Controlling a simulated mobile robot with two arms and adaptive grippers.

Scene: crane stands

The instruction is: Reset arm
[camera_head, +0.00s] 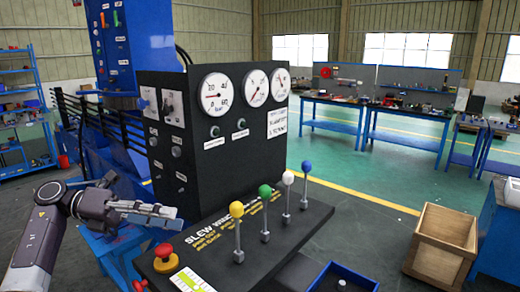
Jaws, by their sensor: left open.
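My left gripper (158,216) is at the left, its arm coming in from the lower left. It is open and I see nothing between its fingers. It is in front of the dark control console (232,165), left of the levers; whether it touches the console I cannot tell. The console's front shelf carries levers with a yellow knob (236,209), a green knob (265,191), a white knob (288,178) and a blue knob (306,166). A red emergency button (164,251) sits near the shelf's left end. My right gripper is not in view.
Round gauges (217,94) are on the console's upright panel. A wooden crate (444,240) stands on the floor at the right. A blue-rimmed tray (345,277) is at the bottom edge. Blue workbenches (407,141) stand at the back. Green floor between is clear.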

